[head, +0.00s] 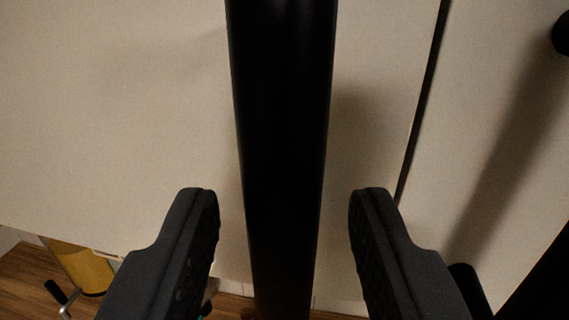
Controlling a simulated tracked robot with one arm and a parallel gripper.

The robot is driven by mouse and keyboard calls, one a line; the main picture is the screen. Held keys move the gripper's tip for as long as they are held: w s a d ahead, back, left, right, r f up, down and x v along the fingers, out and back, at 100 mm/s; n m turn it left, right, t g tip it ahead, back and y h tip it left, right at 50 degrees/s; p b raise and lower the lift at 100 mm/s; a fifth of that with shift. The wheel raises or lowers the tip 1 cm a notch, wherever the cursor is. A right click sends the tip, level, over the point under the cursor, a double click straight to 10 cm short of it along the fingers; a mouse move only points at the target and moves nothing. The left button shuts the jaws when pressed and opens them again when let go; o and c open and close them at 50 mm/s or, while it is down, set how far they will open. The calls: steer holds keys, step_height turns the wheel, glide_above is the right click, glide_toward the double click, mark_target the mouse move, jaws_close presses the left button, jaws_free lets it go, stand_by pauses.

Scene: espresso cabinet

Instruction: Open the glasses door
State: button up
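A cream-white door panel (120,110) fills most of the head view. A long black bar handle (283,120) runs down the middle of the view in front of it. My gripper (284,205) is open, with one dark finger to the left of the handle and one to the right. A visible gap lies between each finger and the handle, and neither fingertip appears to touch it. The handle's top end is out of the frame. A dark seam (424,105) runs along the panel's right side.
Right of the seam is another cream panel (500,110), with a dark round part (562,33) at the picture's edge. At the lower left are wooden floor (25,280) and a yellow-brown object (82,268) with a metal and black part beside it.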

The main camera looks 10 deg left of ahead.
steer(key=shift+w+a+p, duration=0.15)
steer(key=shift+w+p, duration=0.25)
steer(key=shift+w, duration=0.55)
steer(key=shift+w, duration=0.1)
